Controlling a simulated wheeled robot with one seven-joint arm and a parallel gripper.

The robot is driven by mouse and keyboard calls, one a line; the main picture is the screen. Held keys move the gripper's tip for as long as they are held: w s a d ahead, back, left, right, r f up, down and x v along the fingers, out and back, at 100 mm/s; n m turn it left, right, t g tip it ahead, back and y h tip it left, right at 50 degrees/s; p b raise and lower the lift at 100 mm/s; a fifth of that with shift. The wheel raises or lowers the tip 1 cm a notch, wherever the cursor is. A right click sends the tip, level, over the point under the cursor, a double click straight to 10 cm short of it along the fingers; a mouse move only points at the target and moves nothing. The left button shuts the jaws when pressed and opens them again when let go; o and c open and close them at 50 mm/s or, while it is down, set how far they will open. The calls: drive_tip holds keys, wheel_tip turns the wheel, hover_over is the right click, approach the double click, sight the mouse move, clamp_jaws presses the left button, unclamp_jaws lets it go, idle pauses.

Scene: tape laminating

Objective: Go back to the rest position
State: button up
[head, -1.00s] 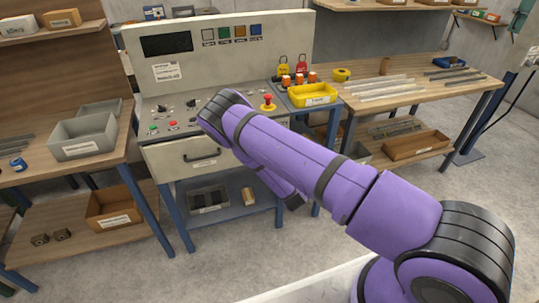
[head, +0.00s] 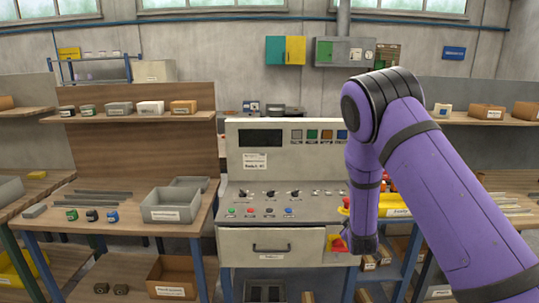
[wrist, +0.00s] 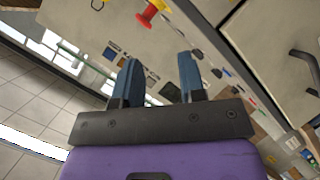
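My gripper (wrist: 160,78) is open in the wrist view, its two blue-grey fingers apart with nothing between them. Beyond the fingers, the wrist view shows the pale control cabinet at a tilt, with a red knob on a yellow base (wrist: 152,12) and a drawer handle (wrist: 305,66). In the head view my purple arm rises on the right, bends at the top and hangs down in front of the right side of the control cabinet (head: 307,240). The gripper's fingers cannot be made out clearly there.
A grey bin (head: 172,206) stands on the left workbench (head: 130,222), beside small tape measures. A brown box (head: 171,277) is on its lower shelf. A yellow tray (head: 397,212) stands right of the cabinet, partly behind my arm. Shelves with small boxes line the back.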

drive_tip(key=s+r+m+g+y, duration=0.25)
drive_tip(key=s+r, duration=0.45)
drive_tip(key=r, duration=0.5)
drive_tip(key=s+r+m+g+y, duration=0.1)
drive_tip(key=s+r+m+g, duration=0.15)
drive_tip(key=s+r, duration=0.8)
drive_tip(key=s+r+m+g, duration=0.1)
drive_tip(key=s+r, duration=0.2)
drive_tip(key=s, duration=0.6)
drive_tip(key=s+d+r+m+g, duration=0.1)
drive_tip(key=s+r, duration=0.3)
drive_tip(key=s, duration=0.5)
drive_tip(key=s+r+m+g, duration=0.1)
drive_tip(key=s+r, duration=0.3)
drive_tip(key=s, duration=0.5)
drive_tip(key=shift+s+d+r+h, duration=0.25)
drive_tip(key=shift+s+d+h, duration=0.1)
drive_tip(key=shift+s+d, duration=0.05)
drive_tip(key=shift+c, duration=0.4)
